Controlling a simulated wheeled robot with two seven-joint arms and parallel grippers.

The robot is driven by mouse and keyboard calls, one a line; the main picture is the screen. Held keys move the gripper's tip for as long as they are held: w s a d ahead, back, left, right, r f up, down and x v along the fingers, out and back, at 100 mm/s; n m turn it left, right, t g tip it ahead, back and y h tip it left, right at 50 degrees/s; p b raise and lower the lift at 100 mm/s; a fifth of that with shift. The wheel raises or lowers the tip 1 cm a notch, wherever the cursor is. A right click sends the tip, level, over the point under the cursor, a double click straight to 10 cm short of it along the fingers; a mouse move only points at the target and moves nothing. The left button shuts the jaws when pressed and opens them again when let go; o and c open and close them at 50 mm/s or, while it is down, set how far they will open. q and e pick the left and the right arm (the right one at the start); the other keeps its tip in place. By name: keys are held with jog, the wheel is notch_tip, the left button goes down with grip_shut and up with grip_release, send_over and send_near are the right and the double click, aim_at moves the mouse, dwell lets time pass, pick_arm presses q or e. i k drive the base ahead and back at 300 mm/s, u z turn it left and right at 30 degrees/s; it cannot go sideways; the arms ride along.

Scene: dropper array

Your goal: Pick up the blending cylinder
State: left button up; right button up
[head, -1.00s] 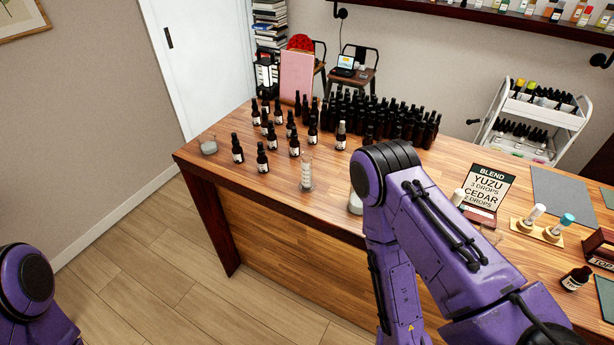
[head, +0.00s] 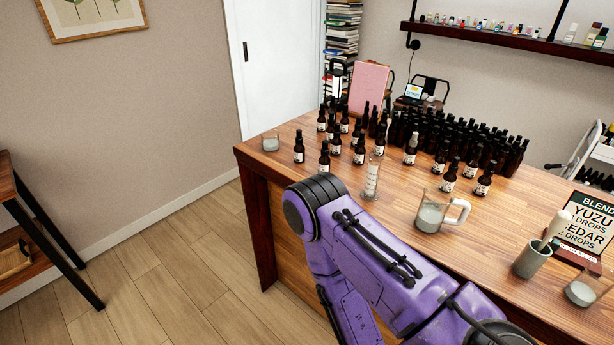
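The blending cylinder (head: 371,178) is a clear, narrow graduated glass with white markings. It stands upright near the front edge of the wooden counter (head: 500,222), in front of the dark dropper bottles. My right arm shows as a purple elbow in front of the counter, just below and left of the cylinder. Its gripper is out of view. My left arm and gripper are also out of view. Nothing holds the cylinder.
A glass mug (head: 429,216) stands right of the cylinder, and a small glass dish (head: 270,142) is at the left corner. Several labelled dropper bottles (head: 324,160) stand close behind. A mortar (head: 531,259) and a blend sign (head: 588,228) are at right. Floor is clear at left.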

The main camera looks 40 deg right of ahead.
aim_at(370, 194)
jog(key=u, duration=0.15)
jog(key=i, duration=0.55)
jog(key=z, duration=2.75)
